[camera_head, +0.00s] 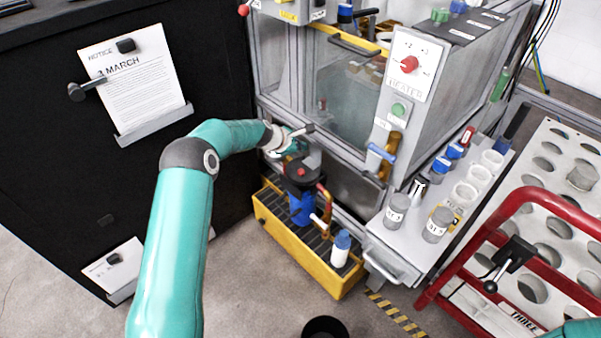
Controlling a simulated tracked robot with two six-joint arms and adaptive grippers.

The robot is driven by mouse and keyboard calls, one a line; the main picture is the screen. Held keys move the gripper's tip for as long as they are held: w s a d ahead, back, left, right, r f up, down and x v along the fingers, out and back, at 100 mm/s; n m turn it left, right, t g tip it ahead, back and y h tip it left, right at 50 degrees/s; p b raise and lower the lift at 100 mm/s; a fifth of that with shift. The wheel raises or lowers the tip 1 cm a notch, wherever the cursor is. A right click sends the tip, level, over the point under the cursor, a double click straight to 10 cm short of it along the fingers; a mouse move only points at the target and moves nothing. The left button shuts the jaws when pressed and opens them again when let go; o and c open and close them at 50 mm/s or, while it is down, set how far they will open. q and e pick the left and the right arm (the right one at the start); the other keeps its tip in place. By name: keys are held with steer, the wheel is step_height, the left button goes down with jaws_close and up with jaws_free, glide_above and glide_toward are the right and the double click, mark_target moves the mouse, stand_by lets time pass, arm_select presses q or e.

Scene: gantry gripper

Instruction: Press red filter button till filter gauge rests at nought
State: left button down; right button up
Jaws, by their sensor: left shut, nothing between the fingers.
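A filter unit with a dark round head (303,173) and a blue lower body (302,209) stands over the yellow tray (283,243). A small red spot, perhaps the red filter button (301,173), shows on top of the head. My left gripper (303,157) is shut and empty, just above and behind the head. I cannot tell whether it touches the button. Its fingertips are partly hidden and small. I cannot make out the filter gauge or its needle. Only a teal piece of my right arm shows at the bottom right corner; its gripper is out of view.
A white bottle with a blue cap (341,248) stands on the tray's right end. The glass-fronted heater cabinet (345,110) rises behind. A rack (400,243) with labelled jars is on the right, beside a red-railed cart (447,262). A black panel with notices fills the left.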

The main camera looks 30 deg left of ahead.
mark_target(304, 169)
arm_select(q)
step_height(304, 169, down, 7)
steer(key=b, duration=0.5)
steer(key=shift+b, duration=0.4)
steer(key=shift+f+b, duration=0.4)
steer(key=shift+f, duration=0.1)
stand_by(0.4)
steer(key=shift+f+b, duration=0.35)
steer(key=shift+s+f+b, duration=0.1)
steer(key=shift+f+b, duration=0.3)
steer(key=shift+f, duration=0.15)
stand_by(0.6)
steer(key=shift+r, duration=0.1)
steer(key=shift+r+p, duration=0.9)
steer(key=shift+p, duration=0.05)
